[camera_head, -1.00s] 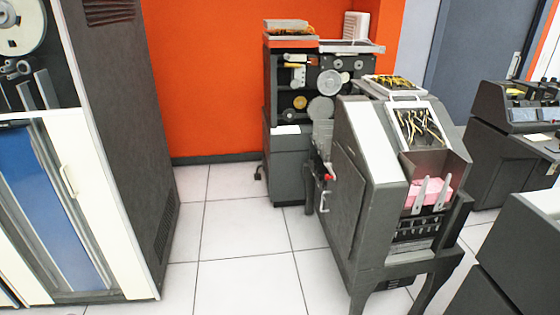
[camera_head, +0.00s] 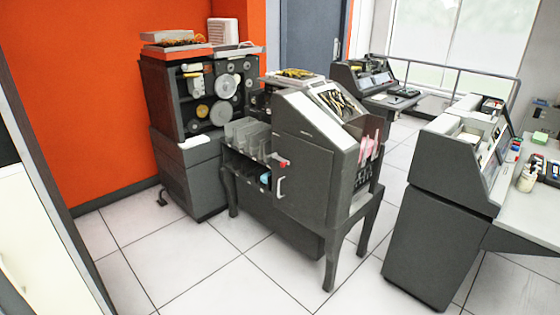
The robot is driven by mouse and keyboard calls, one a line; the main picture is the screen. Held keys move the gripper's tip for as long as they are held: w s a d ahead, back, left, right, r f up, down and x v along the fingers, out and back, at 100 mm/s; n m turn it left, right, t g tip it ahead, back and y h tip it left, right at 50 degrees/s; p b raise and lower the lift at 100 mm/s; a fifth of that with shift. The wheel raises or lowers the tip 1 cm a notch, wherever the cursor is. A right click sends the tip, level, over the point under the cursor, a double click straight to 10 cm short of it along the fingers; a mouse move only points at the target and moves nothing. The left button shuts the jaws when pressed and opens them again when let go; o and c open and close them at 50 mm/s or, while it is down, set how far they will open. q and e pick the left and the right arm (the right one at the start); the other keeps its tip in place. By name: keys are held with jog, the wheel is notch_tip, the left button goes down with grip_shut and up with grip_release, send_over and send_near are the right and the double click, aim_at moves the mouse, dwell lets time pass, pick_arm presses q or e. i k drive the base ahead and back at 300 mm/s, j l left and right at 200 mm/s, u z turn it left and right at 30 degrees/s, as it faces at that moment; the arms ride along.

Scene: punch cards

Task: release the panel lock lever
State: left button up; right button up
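The grey punch-card machine (camera_head: 305,160) stands on legs in the middle of the view. A small red-tipped part (camera_head: 284,163), perhaps the lock lever, sits on its near left side, just above a light curved handle (camera_head: 280,188). The lever's exact position is too small to tell. A wire-filled plug panel (camera_head: 338,103) shows on the sloped top, and pink cards (camera_head: 368,148) sit in the hopper at the right. Card pockets (camera_head: 248,140) are on the left side. Neither of my grippers is in view.
A dark machine with reels (camera_head: 205,105) stands behind to the left. A grey desk unit (camera_head: 435,205) with bottles stands at the right, and another console (camera_head: 365,80) is behind. A pale cabinet edge (camera_head: 35,230) is at the left. White tiled floor (camera_head: 220,275) is clear in front.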

aim_at(275, 155)
jog(key=i+u, duration=0.1)
jog(key=i, duration=0.45)
jog(key=i+l+u, duration=0.1)
jog(key=i, duration=0.5)
jog(key=i+l+u, duration=0.1)
jog(key=i, duration=0.45)
